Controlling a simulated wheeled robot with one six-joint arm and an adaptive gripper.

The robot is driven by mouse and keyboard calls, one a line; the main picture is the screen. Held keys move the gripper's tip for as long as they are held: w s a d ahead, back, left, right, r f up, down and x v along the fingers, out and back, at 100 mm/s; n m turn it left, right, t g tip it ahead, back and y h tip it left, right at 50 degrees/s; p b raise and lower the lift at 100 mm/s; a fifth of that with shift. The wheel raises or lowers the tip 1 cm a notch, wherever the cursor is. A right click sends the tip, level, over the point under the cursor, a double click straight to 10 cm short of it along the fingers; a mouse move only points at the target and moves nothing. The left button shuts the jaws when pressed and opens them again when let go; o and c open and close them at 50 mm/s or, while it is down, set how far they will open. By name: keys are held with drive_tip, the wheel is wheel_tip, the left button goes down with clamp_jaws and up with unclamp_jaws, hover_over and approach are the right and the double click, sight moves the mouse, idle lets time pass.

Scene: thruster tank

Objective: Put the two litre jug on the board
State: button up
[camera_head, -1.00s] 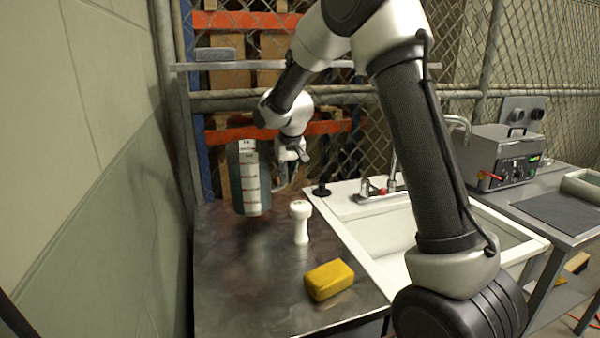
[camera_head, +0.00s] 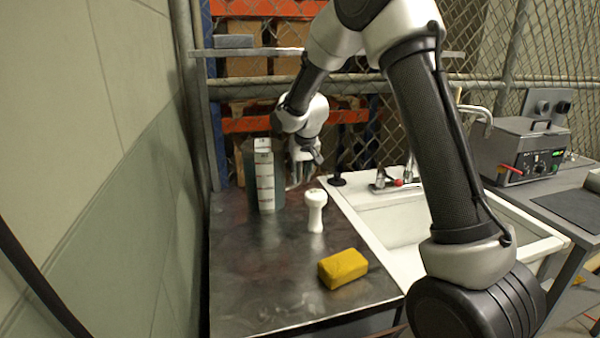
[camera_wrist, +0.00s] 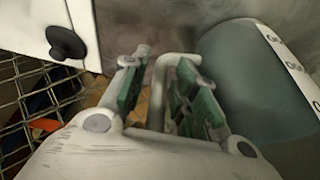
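The two litre jug (camera_head: 250,182) is a grey-green cylinder with a white scale strip, standing upright at the back of the dark metal surface (camera_head: 250,290) left of the sink. That surface may be the board; I cannot tell for sure. The jug's base appears to rest on it. My gripper (camera_head: 305,172) is right of the jug at its handle. In the wrist view the jug (camera_wrist: 235,75) is at the right, and its pale handle (camera_wrist: 158,85) lies between the green-padded fingers of my gripper (camera_wrist: 162,92). The fingers look apart, with gaps beside the handle.
A white, waisted object (camera_head: 316,212) stands right of the jug. A yellow block (camera_head: 343,268) lies nearer the front. The white sink (camera_head: 385,240) is at the right, the wall (camera_head: 100,150) at the left, and a shelf (camera_head: 350,55) above. The front-left metal surface is clear.

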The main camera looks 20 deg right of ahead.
drive_tip(key=v, duration=1.2)
drive_tip(key=s+d+r, duration=0.4)
drive_tip(key=s, duration=0.4)
drive_tip(key=s+d+r, duration=0.3)
drive_tip(key=s+d, duration=0.1)
drive_tip(key=s, duration=0.4)
drive_tip(key=s+d+f, duration=0.1)
drive_tip(key=s+d, duration=0.1)
drive_tip(key=s, duration=0.8)
drive_tip(key=s+d+f, duration=0.1)
drive_tip(key=s+d, duration=0.1)
drive_tip(key=s, duration=0.9)
drive_tip(key=shift+f, duration=0.25)
drive_tip(key=shift+w, duration=0.1)
